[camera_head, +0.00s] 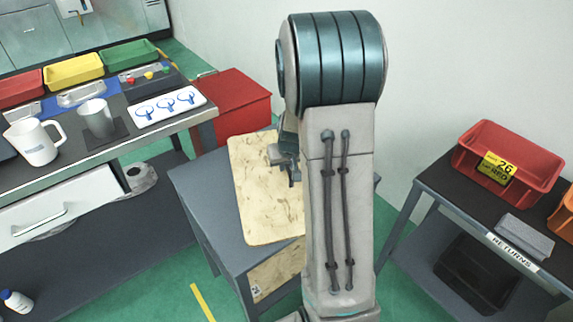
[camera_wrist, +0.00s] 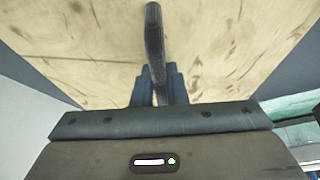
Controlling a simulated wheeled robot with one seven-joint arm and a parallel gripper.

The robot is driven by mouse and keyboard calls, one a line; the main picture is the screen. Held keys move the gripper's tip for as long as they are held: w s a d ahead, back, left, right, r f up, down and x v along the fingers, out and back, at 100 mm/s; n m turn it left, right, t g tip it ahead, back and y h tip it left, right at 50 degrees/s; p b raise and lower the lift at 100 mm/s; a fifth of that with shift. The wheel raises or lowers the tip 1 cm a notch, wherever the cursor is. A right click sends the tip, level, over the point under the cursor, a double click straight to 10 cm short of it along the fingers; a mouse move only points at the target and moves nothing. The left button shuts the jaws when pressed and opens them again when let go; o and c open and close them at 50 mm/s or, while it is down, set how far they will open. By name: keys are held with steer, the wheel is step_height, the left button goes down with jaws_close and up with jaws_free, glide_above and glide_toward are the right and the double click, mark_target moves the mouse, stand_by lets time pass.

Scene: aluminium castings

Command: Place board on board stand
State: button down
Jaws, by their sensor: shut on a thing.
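The board (camera_head: 262,205) is a pale, stained rectangular panel over the small grey table in the head view. In the wrist view the board (camera_wrist: 80,45) fills most of the background. My gripper (camera_head: 284,165) is at its right part, partly hidden by my arm. In the wrist view my gripper (camera_wrist: 158,85) is shut around a dark curved bar (camera_wrist: 154,40) that stands out in front of the board, seemingly its handle. Whether the board touches the tabletop is hard to tell. I cannot pick out a separate board stand.
The grey table (camera_head: 190,180) has a second pale panel (camera_head: 275,272) below its top. A workbench with a white mug (camera_head: 33,142) and metal cup (camera_head: 96,118) stands left. A red cabinet (camera_head: 232,105) is behind. A returns table (camera_head: 440,185) with a red bin (camera_head: 508,165) stands right.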

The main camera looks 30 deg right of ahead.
steer(key=c, duration=1.8)
jaws_free()
steer(key=shift+f, duration=0.15)
steer(key=o, duration=0.3)
steer(key=shift+o, duration=0.2)
